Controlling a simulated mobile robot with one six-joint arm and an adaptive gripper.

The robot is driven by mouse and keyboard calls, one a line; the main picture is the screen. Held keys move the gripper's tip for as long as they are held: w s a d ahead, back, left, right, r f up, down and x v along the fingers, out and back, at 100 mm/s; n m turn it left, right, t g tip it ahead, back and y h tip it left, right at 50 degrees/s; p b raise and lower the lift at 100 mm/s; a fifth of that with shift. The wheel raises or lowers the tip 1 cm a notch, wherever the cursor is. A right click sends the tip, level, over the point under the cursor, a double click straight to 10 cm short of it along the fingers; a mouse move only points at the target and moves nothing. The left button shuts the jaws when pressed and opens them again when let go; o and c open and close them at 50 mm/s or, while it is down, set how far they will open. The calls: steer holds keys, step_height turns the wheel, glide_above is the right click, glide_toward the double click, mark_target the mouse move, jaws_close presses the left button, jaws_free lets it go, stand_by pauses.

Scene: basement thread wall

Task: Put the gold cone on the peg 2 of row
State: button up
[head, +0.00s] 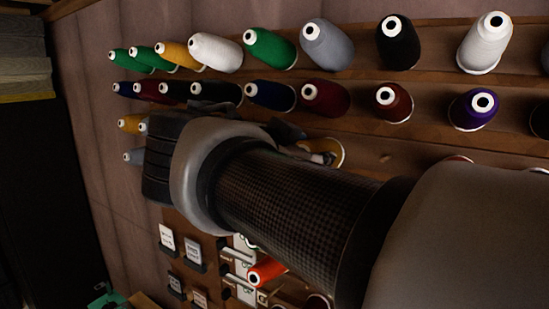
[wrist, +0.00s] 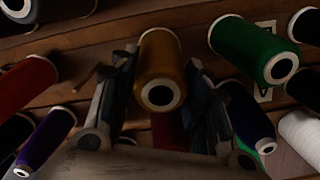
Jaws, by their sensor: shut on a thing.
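The gold cone (wrist: 159,62) is between the two dark fingers of my gripper (wrist: 160,80) in the wrist view, its small holed end facing the camera. My gripper is shut on it. In the head view the gold cone (head: 337,150) shows only in part behind my arm, near the dark fingers of my gripper (head: 305,142). A bare peg (head: 385,157) sticks out of the rail to the right of the cone; a bare peg also shows left of the fingers in the wrist view (wrist: 88,78). I cannot tell which peg is peg 2.
Rows of cones fill the rails above, including a maroon cone (head: 393,101) and a purple cone (head: 474,108). In the wrist view a green cone (wrist: 250,48) and a dark blue cone (wrist: 246,115) are close on the right. An orange-red cone (head: 267,271) lies below my arm.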

steer(key=shift+f, duration=0.1)
stand_by(0.3)
steer(key=o, duration=1.1)
steer(key=shift+o, duration=0.2)
